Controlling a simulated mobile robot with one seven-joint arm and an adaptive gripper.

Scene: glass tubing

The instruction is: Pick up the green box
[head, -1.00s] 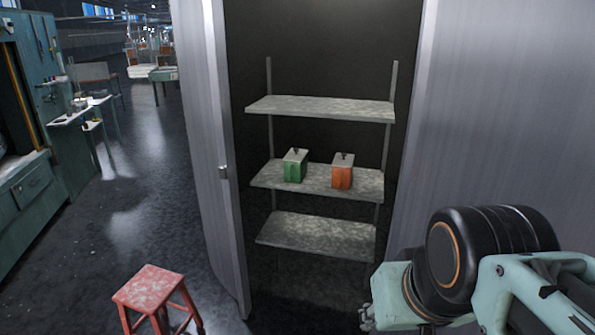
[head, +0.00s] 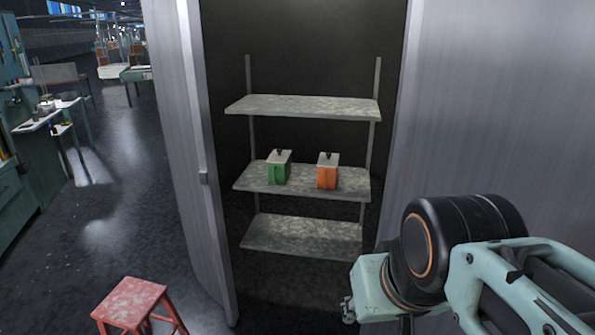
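The green box (head: 278,173) has a pale grey top with a small dark knob. It stands upright on the left part of the middle shelf (head: 342,189) inside an open metal cabinet. My arm shows at the lower right, in front of the cabinet's right side and well short of the shelf. Of my gripper, at most a small part (head: 348,309) shows at the arm's left end, at the lower edge of the picture. Its fingers cannot be made out, and it is apart from the box.
An orange box (head: 327,176) of the same shape stands just right of the green one. Empty shelves lie above (head: 303,107) and below (head: 302,236). The open cabinet door (head: 184,120) stands at the left. A red stool (head: 130,302) is at the lower left.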

